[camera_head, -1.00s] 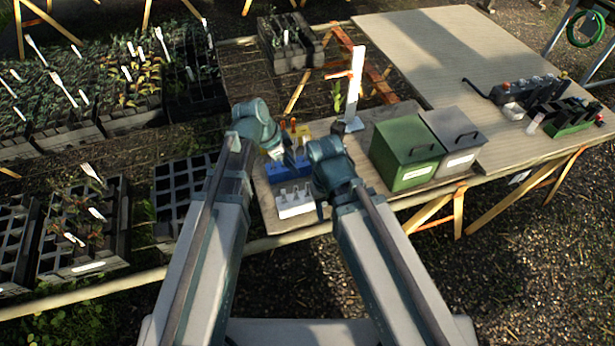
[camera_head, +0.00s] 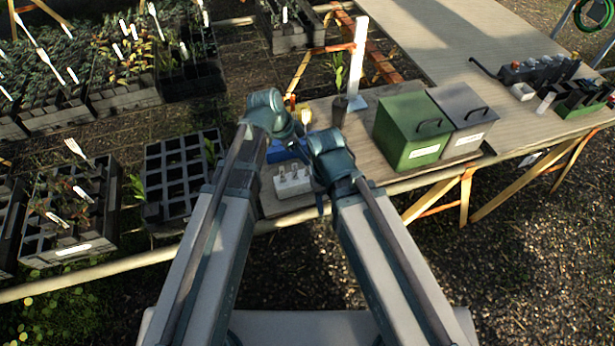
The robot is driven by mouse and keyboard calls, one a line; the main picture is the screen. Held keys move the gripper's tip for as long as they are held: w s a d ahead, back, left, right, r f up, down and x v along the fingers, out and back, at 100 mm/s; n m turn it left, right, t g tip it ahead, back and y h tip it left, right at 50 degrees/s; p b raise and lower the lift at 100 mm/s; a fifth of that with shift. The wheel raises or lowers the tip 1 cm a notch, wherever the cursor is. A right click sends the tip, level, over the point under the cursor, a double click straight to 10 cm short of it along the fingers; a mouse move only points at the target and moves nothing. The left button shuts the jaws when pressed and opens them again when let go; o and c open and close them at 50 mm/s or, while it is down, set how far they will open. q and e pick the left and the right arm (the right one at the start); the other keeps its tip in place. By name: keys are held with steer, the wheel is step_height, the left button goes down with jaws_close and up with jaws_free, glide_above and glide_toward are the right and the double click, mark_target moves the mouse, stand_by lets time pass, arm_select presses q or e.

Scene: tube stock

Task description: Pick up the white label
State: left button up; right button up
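Several white labels are in view, and I cannot tell which one the task means. Some are upright in a white block (camera_head: 292,181) at the table's near left edge. Others, such as one white label (camera_head: 76,149), stand in the plant trays at left. A single pale label (camera_head: 545,103) leans by the black rack at right. My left gripper (camera_head: 303,118) is above the table's left end, behind the white block in the picture. My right gripper (camera_head: 322,203) is beside that block's right side, mostly hidden by its wrist. Both sets of fingers are too small to read.
A blue block (camera_head: 278,152) is mostly covered by my arms. A green box (camera_head: 408,130) and grey box (camera_head: 462,117) stand to the right. The large tabletop (camera_head: 450,40) at back is mostly bare.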

arm_select(q)
steer(key=shift+f, duration=0.1)
steer(key=b, duration=0.5)
glide_above(308, 172)
step_height(308, 172, down, 5)
steer(key=shift+a+r, duration=0.1)
steer(key=shift+r, duration=0.1)
jaws_close()
stand_by(1.0)
